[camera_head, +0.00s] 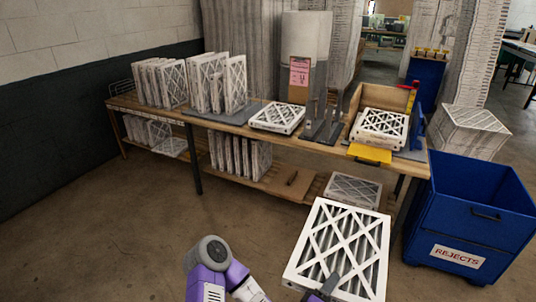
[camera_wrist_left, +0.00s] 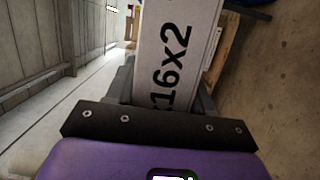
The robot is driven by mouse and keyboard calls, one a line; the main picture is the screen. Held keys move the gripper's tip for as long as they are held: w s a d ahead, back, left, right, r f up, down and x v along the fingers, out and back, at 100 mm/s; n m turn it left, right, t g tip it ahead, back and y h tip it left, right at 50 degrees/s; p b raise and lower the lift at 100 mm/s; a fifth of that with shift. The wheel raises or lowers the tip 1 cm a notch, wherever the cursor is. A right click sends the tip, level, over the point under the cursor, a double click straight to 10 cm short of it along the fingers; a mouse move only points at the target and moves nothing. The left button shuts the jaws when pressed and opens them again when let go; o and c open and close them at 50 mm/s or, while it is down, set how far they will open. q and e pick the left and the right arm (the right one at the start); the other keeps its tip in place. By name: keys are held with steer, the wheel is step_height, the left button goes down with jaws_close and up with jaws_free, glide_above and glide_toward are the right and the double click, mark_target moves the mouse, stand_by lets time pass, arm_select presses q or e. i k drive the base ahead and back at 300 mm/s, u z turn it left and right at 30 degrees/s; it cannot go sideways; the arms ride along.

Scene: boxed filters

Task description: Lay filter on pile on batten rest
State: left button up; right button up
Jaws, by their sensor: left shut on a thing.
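A white-framed pleated filter with a crossed lattice face (camera_head: 337,240) is held in front of me at the lower right. My left gripper (camera_head: 325,288) is shut on its near edge, and the fingers partly show in front of the face. In the left wrist view the filter's white edge (camera_wrist_left: 172,60) with printed size marks rises from between the dark jaws (camera_wrist_left: 165,100). Another filter (camera_head: 352,190) lies flat and low beyond the held one, by the table's lower shelf. What bears it is mostly hidden, and I cannot tell if it is the batten rest. My right gripper is out of view.
A long wooden table (camera_head: 235,128) holds upright filters (camera_head: 215,82), a flat filter (camera_head: 277,117) and a filter in an open box (camera_head: 380,127). More filters (camera_head: 238,155) stand on its lower shelf. A blue rejects bin (camera_head: 470,210) stands at right. The floor at left is clear.

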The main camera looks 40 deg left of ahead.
mark_target(276, 118)
steer(key=u, duration=1.2)
steer(key=i, duration=1.05)
steer(key=u, duration=0.1)
